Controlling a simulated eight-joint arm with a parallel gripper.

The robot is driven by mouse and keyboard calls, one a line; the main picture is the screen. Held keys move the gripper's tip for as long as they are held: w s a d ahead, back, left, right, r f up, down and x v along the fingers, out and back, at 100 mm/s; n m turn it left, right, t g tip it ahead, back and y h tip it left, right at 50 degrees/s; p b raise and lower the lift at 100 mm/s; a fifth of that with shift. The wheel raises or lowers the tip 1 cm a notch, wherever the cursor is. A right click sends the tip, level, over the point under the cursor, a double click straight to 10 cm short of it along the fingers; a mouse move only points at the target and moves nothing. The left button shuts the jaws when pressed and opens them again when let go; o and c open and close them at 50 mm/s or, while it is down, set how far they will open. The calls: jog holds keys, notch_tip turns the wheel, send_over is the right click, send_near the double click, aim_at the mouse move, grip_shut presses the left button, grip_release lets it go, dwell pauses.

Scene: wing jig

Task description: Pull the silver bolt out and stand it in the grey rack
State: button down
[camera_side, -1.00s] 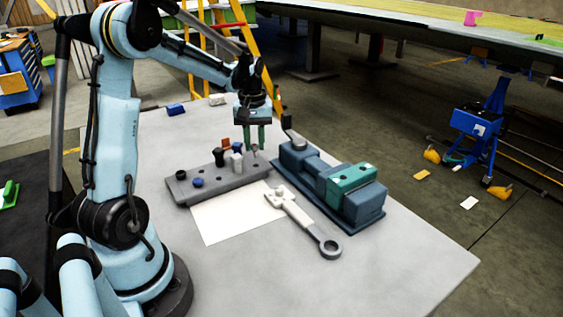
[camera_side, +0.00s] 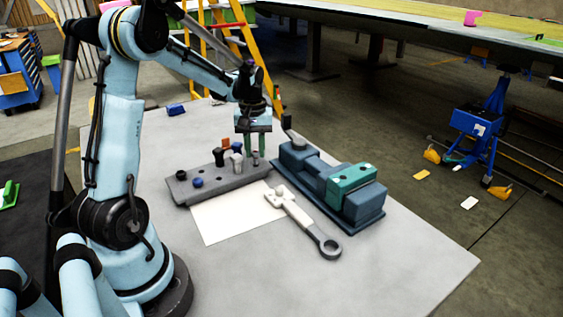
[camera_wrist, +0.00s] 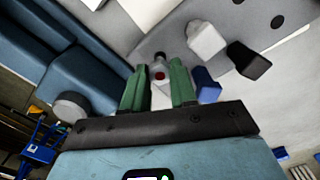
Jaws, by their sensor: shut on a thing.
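My gripper (camera_side: 257,143) points down over the right end of the grey rack (camera_side: 185,190). In the wrist view its green fingers (camera_wrist: 158,90) are closed on a pale grey piece with a red dot, which I take to be the silver bolt (camera_wrist: 159,74). In the side view a small grey part of the bolt (camera_side: 255,158) shows below the fingertips, close to the rack top. I cannot tell whether it touches the rack or sits in a hole. The rack also shows in the wrist view (camera_wrist: 285,50).
A blue-grey fixture with a teal block (camera_side: 350,178) stands close on the right. A ringed rod (camera_side: 305,222) lies in front, partly on white paper (camera_side: 225,222).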

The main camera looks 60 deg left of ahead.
jog(key=shift+f, duration=0.2)
jog(key=shift+f, duration=1)
jog(key=c, duration=0.8)
grip_release()
jog(key=shift+r, duration=0.1)
notch_tip(320, 180, up, 12)
jog(key=shift+f, duration=0.1)
jog(key=shift+r, duration=3.55)
